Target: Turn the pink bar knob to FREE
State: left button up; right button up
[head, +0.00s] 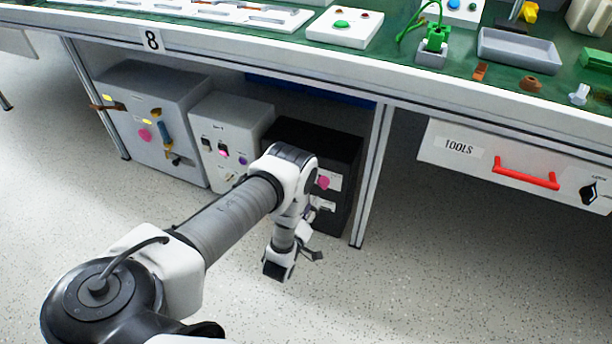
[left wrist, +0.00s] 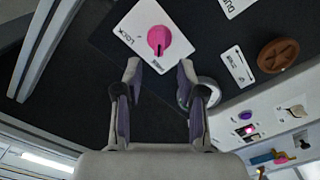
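The pink bar knob (left wrist: 159,40) sits on a white plate on the front of a black box (head: 290,135) under the bench. The plate reads LOCK to the left of the knob in the left wrist view; its smaller lettering is too small to read. The knob also shows in the head view (head: 323,182), just right of my arm. My left gripper (left wrist: 160,73) is open and empty, with its fingertips apart at the knob's near side in the picture, not closed on it. In the head view my wrist hides part of the box front. My right gripper is not in view.
A round metal part (left wrist: 207,92) lies behind one finger. A brown round knob (left wrist: 279,55) is on the same black face. Two grey boxes (head: 155,85) with knobs and levers stand left. A table leg (head: 371,175) stands close right. The floor in front is clear.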

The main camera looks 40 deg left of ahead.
pick_arm(q)
jog(key=v, duration=0.4)
jog(key=shift+s, duration=0.3)
